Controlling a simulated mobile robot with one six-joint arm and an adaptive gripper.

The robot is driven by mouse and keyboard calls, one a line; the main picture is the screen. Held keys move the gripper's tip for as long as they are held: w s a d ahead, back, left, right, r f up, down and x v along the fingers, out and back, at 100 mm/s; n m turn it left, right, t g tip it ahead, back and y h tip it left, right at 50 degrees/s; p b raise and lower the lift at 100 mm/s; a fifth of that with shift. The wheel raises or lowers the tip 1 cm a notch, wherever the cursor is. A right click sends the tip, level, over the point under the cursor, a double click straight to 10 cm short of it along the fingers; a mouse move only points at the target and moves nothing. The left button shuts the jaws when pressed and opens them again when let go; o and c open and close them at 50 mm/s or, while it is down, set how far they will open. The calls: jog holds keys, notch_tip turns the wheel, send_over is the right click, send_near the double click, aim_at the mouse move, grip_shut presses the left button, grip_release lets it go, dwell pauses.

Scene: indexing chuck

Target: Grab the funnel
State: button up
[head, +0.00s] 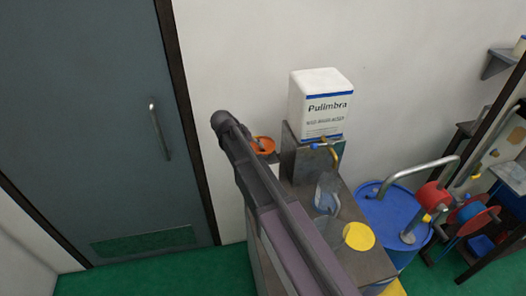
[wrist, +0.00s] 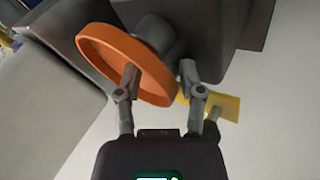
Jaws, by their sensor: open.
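The orange funnel (head: 264,145) shows in the head view as a small round piece beside my arm, left of the white container, partly hidden by the arm. In the wrist view the funnel's wide orange rim (wrist: 100,38) faces the camera, tilted. My gripper (wrist: 159,71) is open there. Its left finger overlaps the inside of the rim and its right finger is just outside the rim's right edge, so the rim's wall appears between them. I cannot tell whether either finger touches it. My gripper is not clear in the head view.
A white Pulimbra container (head: 321,103) with a tap stands on a grey block. A clear jug (head: 327,193) and a yellow disc (head: 358,236) are on the cabinet below. A blue drum (head: 392,208) stands to the right. A yellow plate (wrist: 226,105) shows near the right finger.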

aim_at(254, 146)
grip_shut()
jog(key=shift+r, duration=0.15)
dwell(0.6)
notch_tip(254, 146, up, 3)
jog(key=p, duration=0.3)
jog(key=shift+r+p, duration=0.2)
jog(key=shift+p, duration=0.2)
jog(key=s+d+r+p, duration=0.1)
jog(key=s, duration=1.5)
jog(key=shift+d+r, duration=0.15)
jog(key=shift+d, duration=0.1)
